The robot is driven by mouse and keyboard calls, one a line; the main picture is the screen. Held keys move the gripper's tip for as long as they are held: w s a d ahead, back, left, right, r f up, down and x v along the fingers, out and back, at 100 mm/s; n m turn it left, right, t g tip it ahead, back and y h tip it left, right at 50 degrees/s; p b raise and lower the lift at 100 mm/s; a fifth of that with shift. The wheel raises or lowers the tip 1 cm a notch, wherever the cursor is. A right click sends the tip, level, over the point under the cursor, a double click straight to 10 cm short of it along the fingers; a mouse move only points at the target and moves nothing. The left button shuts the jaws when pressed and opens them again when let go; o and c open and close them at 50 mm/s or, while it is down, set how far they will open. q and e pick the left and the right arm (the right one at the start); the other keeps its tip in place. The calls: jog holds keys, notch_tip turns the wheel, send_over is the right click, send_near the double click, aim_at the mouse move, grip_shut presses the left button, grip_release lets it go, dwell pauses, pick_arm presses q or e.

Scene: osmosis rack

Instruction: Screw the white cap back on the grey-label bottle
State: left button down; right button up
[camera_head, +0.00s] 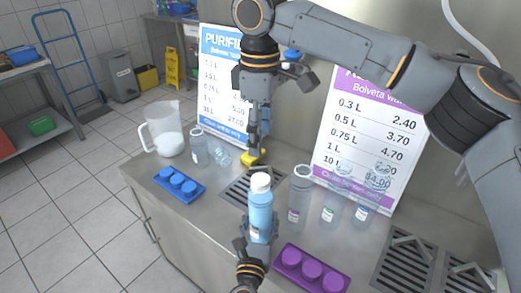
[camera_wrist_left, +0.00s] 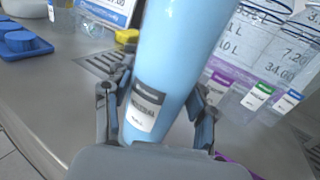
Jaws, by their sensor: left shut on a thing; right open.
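The grey-label bottle (camera_head: 261,212) is light blue and stands upright in front of the counter's middle. Its grey and white label (camera_wrist_left: 147,108) shows in the left wrist view. The white cap (camera_head: 261,182) sits on top of the bottle's neck; I cannot tell how tightly it is seated. My left gripper (camera_head: 259,240) is shut around the bottle's lower part, with a finger on each side in the left wrist view (camera_wrist_left: 160,120). My right gripper (camera_head: 259,138) is open and empty, pointing down above the cap and apart from it. The bottle's top is out of the left wrist view.
Clear bottles, one (camera_head: 299,200) close right of the held bottle, stand on the counter. A purple cap tray (camera_head: 328,287), a blue cap tray (camera_head: 160,180), a pitcher (camera_head: 168,130) and a yellow object (camera_head: 252,158) surround it. Price signs (camera_head: 372,120) stand behind.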

dwell(0.3)
pick_arm(q)
jog(key=shift+c, duration=1.8)
grip_release()
jog(key=s+a, duration=0.1)
jog(key=s, duration=1.1)
jog(key=shift+a, duration=0.4)
